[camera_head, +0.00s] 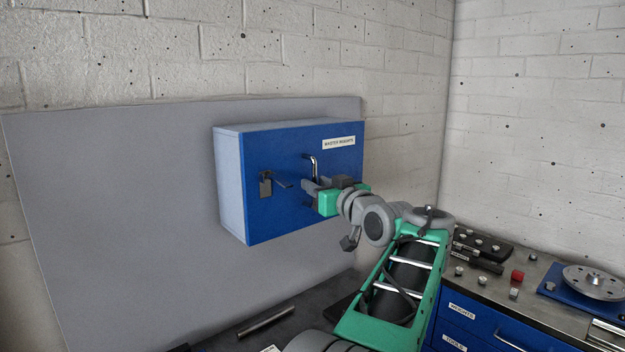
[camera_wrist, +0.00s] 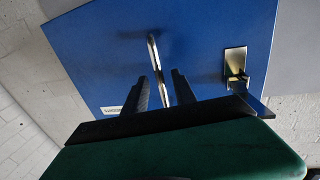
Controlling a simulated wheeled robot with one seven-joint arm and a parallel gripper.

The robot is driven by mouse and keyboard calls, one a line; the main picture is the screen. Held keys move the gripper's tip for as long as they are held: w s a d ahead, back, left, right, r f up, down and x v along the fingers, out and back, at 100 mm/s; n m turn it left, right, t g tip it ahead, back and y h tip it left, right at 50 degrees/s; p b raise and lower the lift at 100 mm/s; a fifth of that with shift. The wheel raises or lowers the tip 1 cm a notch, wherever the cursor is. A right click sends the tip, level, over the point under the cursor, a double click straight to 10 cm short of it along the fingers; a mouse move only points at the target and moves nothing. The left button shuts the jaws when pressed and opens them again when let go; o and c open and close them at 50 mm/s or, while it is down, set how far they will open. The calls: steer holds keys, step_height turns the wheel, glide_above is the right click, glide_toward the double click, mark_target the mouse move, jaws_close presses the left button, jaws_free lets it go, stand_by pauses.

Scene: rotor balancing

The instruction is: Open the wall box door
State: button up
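The wall box (camera_head: 230,185) hangs on a grey wall panel, with a blue door (camera_head: 270,225) that looks closed and flush. A metal bar handle (camera_head: 313,163) stands on the door; it also shows in the wrist view (camera_wrist: 154,52). A latch plate (camera_head: 265,187) with a protruding lever is left of the handle, and at the right in the wrist view (camera_wrist: 236,62). My gripper (camera_head: 308,187) is at the door by the handle's lower part. In the wrist view its two dark fingers (camera_wrist: 163,88) stand apart, one on each side of the handle, with visible gaps. Contact with the door cannot be told.
A metal rod (camera_head: 266,322) lies on the dark surface below the box. The space left of the box is clear.

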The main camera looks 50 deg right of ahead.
steer(key=shift+x, duration=0.8)
steer(key=shift+c, duration=0.4)
steer(key=shift+a, duration=0.1)
jaws_close()
